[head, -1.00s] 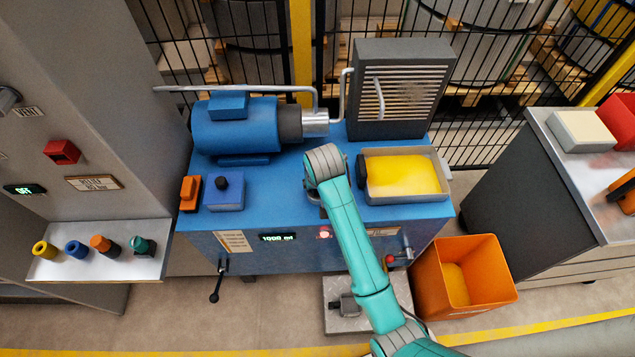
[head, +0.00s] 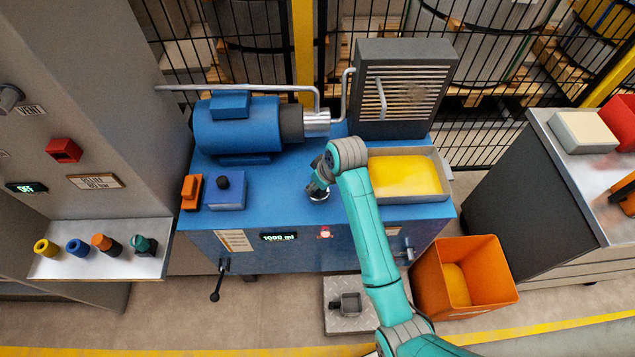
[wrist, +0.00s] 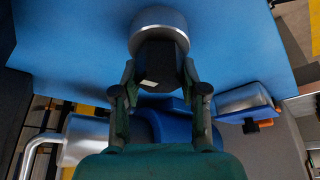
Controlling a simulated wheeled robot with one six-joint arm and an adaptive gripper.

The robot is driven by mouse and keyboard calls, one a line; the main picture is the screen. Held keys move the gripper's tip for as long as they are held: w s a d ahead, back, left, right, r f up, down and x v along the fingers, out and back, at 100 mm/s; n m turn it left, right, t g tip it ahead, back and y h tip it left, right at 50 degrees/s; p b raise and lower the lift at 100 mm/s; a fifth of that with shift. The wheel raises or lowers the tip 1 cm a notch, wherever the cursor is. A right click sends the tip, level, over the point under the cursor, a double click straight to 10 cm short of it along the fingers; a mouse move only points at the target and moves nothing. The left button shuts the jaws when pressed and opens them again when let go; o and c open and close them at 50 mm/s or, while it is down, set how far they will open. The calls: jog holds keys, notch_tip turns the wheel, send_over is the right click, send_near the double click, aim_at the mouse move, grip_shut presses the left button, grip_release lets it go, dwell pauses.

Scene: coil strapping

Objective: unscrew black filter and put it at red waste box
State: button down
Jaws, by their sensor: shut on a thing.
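The black filter (wrist: 158,65) shows in the wrist view as a dark body with a small pale label. It is against a round silver mount (wrist: 158,22) on the blue machine top. My gripper (wrist: 158,82) is shut on it, one finger on each side. In the head view my gripper (head: 318,188) is over the front middle of the machine top, and the filter is mostly hidden. Whether its thread is engaged cannot be told. An orange-red open bin (head: 485,290) with something yellow inside stands on the floor at the machine's right front.
A metal tray (head: 400,197) with yellow contents sits right of my gripper. A blue motor (head: 235,125) and a grey louvred housing (head: 395,110) stand behind. A red box (head: 622,120) is on the right cabinet. Several coloured cylinders line the left shelf (head: 100,262).

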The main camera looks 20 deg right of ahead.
jog(key=n, duration=0.2)
jog(key=n+g+y, duration=0.1)
jog(key=n, duration=0.1)
jog(key=n+y, duration=0.1)
jog(key=n, duration=0.1)
jog(key=shift+s+a+f+n+g, duration=0.1)
jog(key=shift+s+a+n+g, duration=0.1)
jog(key=shift+a+n+g, duration=0.15)
jog(key=shift+d+n+g, duration=0.1)
jog(key=shift+n+g, duration=0.15)
jog(key=shift+n, duration=0.1)
jog(key=n, duration=0.2)
jog(key=n+g, duration=0.1)
jog(key=n, duration=0.1)
jog(key=shift+s+g+y, duration=0.2)
jog(key=shift+g+y, duration=0.1)
jog(key=shift+n+g, duration=0.4)
jog(key=shift+n, duration=0.6)
jog(key=c, duration=0.5)
grip_release()
jog(key=shift+c, duration=0.2)
